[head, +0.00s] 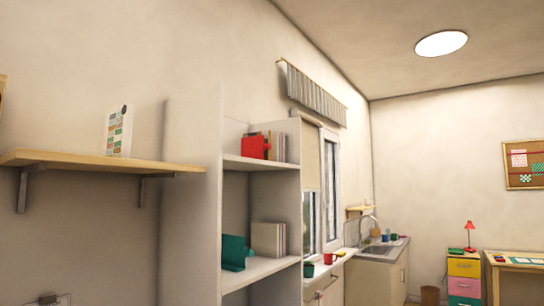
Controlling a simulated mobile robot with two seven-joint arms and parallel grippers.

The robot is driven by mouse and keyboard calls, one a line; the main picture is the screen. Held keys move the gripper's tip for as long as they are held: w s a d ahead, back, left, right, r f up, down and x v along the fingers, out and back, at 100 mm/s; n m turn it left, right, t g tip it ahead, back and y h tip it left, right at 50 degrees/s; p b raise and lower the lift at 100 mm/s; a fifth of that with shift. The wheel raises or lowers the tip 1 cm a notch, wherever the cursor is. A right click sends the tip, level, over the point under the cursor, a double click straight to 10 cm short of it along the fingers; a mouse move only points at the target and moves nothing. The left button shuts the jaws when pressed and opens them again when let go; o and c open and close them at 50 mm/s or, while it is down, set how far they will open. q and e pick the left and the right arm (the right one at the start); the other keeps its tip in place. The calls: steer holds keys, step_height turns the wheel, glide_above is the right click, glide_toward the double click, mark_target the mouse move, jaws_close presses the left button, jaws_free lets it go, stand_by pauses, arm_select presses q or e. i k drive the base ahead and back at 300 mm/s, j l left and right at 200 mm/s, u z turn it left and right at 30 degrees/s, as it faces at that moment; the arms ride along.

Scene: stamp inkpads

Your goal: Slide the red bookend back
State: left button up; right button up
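The red bookend (254,147) stands on the upper shelf (258,164) of a white bookcase, left of centre in the head view. It is near the left end of that shelf, against a row of several upright books (281,148). Part of those books is hidden behind it. Neither of my grippers is in the head view.
A lower shelf (262,276) holds a teal bookend (235,252) and more books (268,239). A wooden wall shelf (92,164) with a card (117,132) is at left. A sink counter (378,252), a drawer unit (464,277) and a desk (518,262) stand farther right.

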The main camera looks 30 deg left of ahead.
mark_target(254, 147)
steer(key=i+l+u, duration=0.15)
steer(key=i+u, duration=0.25)
steer(key=i+l+u, duration=0.7)
steer(key=u, duration=0.2)
steer(key=i+l+u, duration=0.35)
steer(key=l+u, duration=0.15)
steer(key=i+l+u, duration=0.25)
steer(key=l+u, duration=0.25)
